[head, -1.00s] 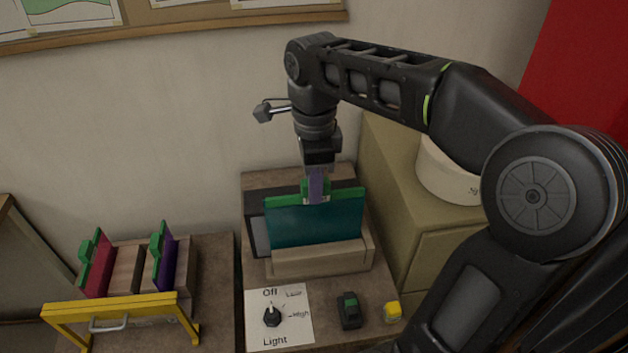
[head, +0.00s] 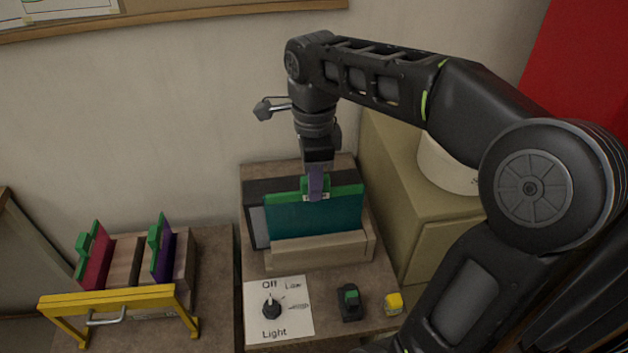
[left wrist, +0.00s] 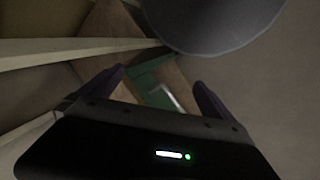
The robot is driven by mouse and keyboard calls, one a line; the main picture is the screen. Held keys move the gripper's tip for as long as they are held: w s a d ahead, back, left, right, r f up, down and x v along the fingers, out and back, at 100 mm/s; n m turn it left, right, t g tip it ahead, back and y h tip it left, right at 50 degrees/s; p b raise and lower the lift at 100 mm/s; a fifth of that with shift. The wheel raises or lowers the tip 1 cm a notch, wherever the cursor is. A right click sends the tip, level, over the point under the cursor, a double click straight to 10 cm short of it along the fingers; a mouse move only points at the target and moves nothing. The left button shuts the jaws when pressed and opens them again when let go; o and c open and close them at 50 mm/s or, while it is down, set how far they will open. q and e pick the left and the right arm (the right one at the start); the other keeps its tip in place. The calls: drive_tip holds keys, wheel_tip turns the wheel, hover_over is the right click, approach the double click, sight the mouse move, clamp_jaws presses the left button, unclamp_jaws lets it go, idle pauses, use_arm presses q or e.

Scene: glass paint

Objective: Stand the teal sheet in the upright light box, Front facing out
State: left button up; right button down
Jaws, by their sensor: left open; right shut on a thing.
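The teal sheet (head: 315,219) has a green top edge and a green grip tab. It stands nearly upright in the light box, with its lower edge hidden behind the pale wooden front ledge (head: 320,250). The dark back of the light box (head: 258,226) shows to its left. My right gripper (head: 316,194) points down from above and is shut on the sheet's green tab. I cannot tell whether the sheet touches the bottom, and no Front marking is readable. My left gripper (left wrist: 160,88) is open in the left wrist view and out of the head view.
A wooden rack (head: 124,262) at left holds a red sheet (head: 97,262) and a purple sheet (head: 163,258), behind a yellow handled bar (head: 110,301). A dial card (head: 278,318), a black-and-green item (head: 350,302) and a yellow block (head: 393,303) lie in front. An olive cabinet (head: 440,235) stands right.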

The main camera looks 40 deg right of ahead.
drive_tip(key=shift+w+d+f, duration=0.1)
drive_tip(key=shift+w, duration=0.15)
idle(0.4)
drive_tip(key=c, duration=1.6)
unclamp_jaws()
drive_tip(key=shift+c, duration=0.2)
drive_tip(key=shift+o, duration=1.4)
drive_tip(key=shift+w+d+f, duration=0.1)
drive_tip(key=o, duration=0.7)
drive_tip(key=shift+r+p, duration=2.75)
drive_tip(key=shift+r, duration=0.8)
drive_tip(key=shift+f, duration=0.1)
